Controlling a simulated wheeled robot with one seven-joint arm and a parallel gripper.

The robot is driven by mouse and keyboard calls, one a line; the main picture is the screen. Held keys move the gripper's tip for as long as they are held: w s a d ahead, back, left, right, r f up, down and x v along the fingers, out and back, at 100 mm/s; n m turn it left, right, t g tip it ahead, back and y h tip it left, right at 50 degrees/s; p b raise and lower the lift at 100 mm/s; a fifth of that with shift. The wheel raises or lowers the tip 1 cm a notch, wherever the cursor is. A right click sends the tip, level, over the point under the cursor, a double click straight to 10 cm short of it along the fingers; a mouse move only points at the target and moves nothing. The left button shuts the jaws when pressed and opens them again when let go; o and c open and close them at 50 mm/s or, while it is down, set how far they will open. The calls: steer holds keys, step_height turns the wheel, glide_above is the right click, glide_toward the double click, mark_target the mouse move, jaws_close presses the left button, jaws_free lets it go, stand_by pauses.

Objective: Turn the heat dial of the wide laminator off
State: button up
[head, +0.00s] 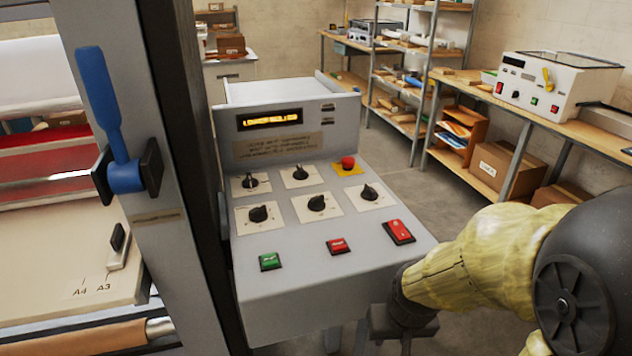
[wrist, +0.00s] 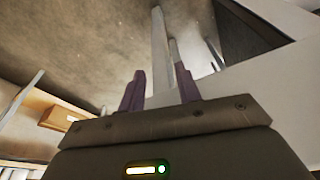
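The wide laminator's sloped grey control panel (head: 290,255) stands in the middle of the head view. It carries several black dials, among them an upper-left dial (head: 250,181), an upper-middle dial (head: 300,173), a lower-left dial (head: 258,214), a lower-middle dial (head: 317,203) and a right dial (head: 369,192). Their labels are too small to read, so I cannot tell which is the heat dial. My gripper (head: 405,325) is low, beside the panel's front right corner, partly cut off by the frame edge. In the wrist view my gripper's two fingers (wrist: 160,92) stand apart with nothing between them.
The panel has a lit display (head: 270,119), a red mushroom button (head: 348,162), a green button (head: 270,261), a red button (head: 338,246) and a red rocker switch (head: 399,231). A blue lever (head: 100,95) is at left. A bench (head: 570,130) with another machine (head: 545,88) is at right.

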steer(key=shift+w, duration=0.35)
